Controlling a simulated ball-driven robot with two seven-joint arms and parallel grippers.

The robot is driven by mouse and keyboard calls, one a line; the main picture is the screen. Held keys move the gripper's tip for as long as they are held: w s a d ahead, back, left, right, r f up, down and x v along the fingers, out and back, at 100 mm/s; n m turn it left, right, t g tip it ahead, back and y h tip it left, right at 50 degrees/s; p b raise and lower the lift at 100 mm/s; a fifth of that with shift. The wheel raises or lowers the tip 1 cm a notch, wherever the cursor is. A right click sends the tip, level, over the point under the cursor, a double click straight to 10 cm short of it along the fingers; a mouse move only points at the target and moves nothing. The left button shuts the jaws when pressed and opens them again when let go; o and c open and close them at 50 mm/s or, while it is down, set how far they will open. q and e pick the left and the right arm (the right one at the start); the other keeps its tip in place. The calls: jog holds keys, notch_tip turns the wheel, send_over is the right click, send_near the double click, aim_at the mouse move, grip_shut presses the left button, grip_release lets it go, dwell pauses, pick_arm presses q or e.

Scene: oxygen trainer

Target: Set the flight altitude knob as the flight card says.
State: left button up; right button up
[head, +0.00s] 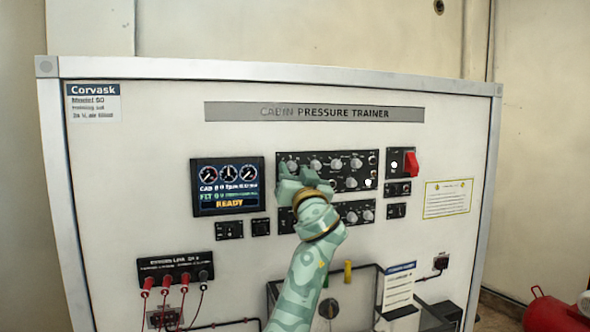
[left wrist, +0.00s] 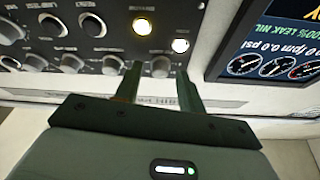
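The upper black knob panel (head: 327,180) holds several silver knobs; their labels are too small to read, so I cannot tell which one is flight altitude. My left gripper (head: 295,172) is at this panel's left end. In the left wrist view its two fingers (left wrist: 159,82) are apart, with one silver knob (left wrist: 160,66) showing between their tips; I see no clear contact. The display (head: 228,187) reads READY, with an FLT line above. A white card with a blue header (head: 399,285), perhaps the flight card, hangs lower right; its text is unreadable. My right gripper is out of view.
A second knob panel (head: 360,211) lies just below, partly behind my left arm. A red switch cover (head: 411,163) is to the right. Red leads plug into a black panel (head: 176,268) at lower left. Two lamps glow in the left wrist view (left wrist: 180,45).

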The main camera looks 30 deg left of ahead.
pick_arm(q)
grip_shut()
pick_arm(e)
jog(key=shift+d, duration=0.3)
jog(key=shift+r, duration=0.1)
